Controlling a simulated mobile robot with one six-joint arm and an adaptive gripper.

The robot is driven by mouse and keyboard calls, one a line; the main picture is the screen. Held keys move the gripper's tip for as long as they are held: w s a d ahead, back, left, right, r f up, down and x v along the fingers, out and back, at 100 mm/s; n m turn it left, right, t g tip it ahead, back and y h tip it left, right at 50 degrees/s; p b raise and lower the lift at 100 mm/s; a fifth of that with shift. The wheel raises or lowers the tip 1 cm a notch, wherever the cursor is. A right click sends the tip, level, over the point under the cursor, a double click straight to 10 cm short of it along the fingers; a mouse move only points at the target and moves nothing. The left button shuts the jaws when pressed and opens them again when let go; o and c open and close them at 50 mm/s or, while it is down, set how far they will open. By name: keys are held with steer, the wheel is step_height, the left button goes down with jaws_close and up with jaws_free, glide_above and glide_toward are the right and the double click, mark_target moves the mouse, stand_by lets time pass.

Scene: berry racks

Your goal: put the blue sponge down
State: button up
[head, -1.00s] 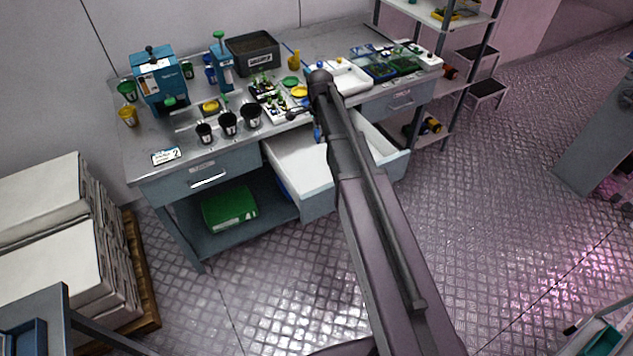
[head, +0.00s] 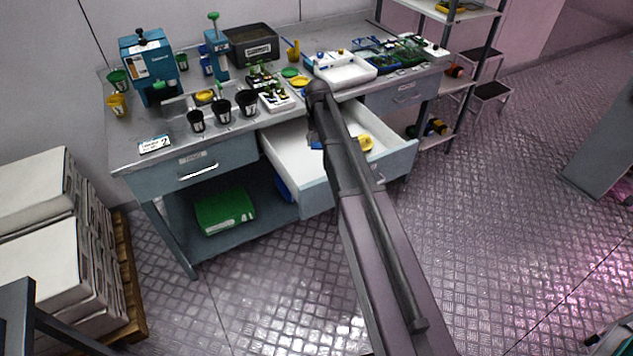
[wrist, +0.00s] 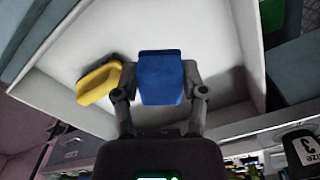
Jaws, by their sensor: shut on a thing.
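The blue sponge (wrist: 161,80) is between the fingers of my gripper (wrist: 160,84), which is shut on it, in the wrist view. The gripper holds it over or in the open white-lined drawer (wrist: 215,40); whether the sponge touches the drawer floor I cannot tell. In the head view the drawer (head: 285,150) is pulled out below the workbench top, and my arm covers most of the gripper. A bit of blue shows beside the arm there. A yellow object (wrist: 99,83) lies in the drawer beside the sponge, apart from it; it also shows in the head view (head: 365,143).
The workbench top (head: 140,133) holds several black cups, a blue press (head: 147,62), a dark bin (head: 252,45) and a white tray (head: 345,75). A green box (head: 224,210) sits on the lower shelf. The drawer's left part is bare.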

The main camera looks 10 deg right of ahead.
mark_target(317, 148)
steer(key=f+n+b, duration=0.1)
steer(key=f, duration=0.1)
steer(key=w+f+n+b, duration=0.1)
steer(key=n, duration=0.1)
steer(key=shift+f+b, duration=0.3)
steer(key=shift+f, duration=0.1)
steer(key=shift+w+f+n+b, duration=0.2)
steer(key=shift+f+n+b, duration=0.2)
steer(key=shift+n, duration=0.5)
step_height(317, 148, down, 5)
steer(key=b, duration=0.5)
steer(key=shift+f+b, duration=2.25)
steer(key=shift+b, duration=0.05)
steer(key=shift+f, duration=0.3)
